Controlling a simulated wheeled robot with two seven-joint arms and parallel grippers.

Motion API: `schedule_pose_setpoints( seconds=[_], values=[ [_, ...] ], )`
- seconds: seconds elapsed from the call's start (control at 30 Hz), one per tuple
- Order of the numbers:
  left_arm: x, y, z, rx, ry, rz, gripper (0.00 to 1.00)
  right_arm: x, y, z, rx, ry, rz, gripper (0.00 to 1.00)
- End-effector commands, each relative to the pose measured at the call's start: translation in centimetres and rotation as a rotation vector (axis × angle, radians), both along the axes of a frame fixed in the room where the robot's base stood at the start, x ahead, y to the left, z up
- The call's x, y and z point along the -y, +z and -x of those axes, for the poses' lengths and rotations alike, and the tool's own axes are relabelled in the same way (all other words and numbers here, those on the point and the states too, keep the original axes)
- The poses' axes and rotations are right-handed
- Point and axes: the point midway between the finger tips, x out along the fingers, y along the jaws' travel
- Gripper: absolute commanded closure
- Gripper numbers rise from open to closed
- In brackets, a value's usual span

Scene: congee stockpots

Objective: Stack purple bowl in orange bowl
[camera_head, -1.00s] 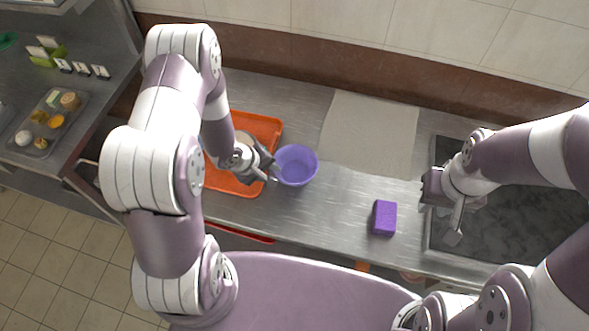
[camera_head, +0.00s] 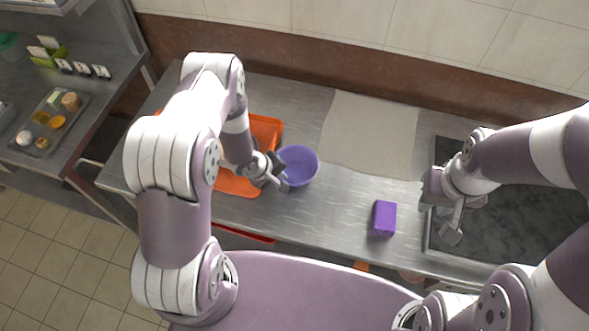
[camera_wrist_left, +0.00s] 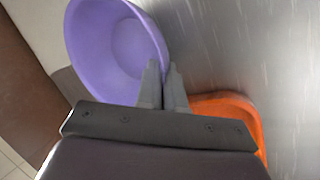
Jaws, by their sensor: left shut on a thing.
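The purple bowl (camera_head: 299,166) is near the middle of the steel counter, just right of the orange tray; it also shows in the left wrist view (camera_wrist_left: 112,45). My left gripper (camera_head: 284,184) is shut on the bowl's near-left rim, and its fingertips (camera_wrist_left: 163,78) meet at that rim in the left wrist view. I cannot tell whether the bowl is clear of the counter. No orange bowl can be made out; my left arm covers part of the tray. My right gripper (camera_head: 452,222) is at the right, over the dark panel's left edge, apart from the bowl; its finger gap is unclear.
The orange tray (camera_head: 240,186) lies left of the bowl, partly behind my left arm. A purple block (camera_head: 384,218) sits on the counter between the bowl and my right gripper. A pale mat (camera_head: 368,135) lies at the back. Bare steel lies between bowl and block.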

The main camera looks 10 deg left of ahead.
Motion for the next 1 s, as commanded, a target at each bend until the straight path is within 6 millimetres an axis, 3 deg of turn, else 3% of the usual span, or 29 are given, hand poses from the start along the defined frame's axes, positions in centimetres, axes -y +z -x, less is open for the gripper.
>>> schedule_pose_setpoints(
  seconds=[0.27,0.47,0.8,1.0],
  values=[
    [0.0,0.8,-0.1,0.002,0.0,0.001,1.0,0.0,-0.1,0.0,0.0,0.0,0.0,0.72],
    [0.0,4.0,-0.1,0.003,0.0,0.0,1.0,0.0,-0.2,0.0,0.0,0.0,0.0,0.72],
    [7.8,8.7,1.1,0.005,-0.008,0.0,1.0,0.0,-1.3,0.0,0.0,0.0,0.0,0.72],
    [10.9,10.6,1.6,0.0,-0.003,0.0,1.0,0.0,-1.5,0.0,0.0,0.0,0.0,0.72]
  ],
)
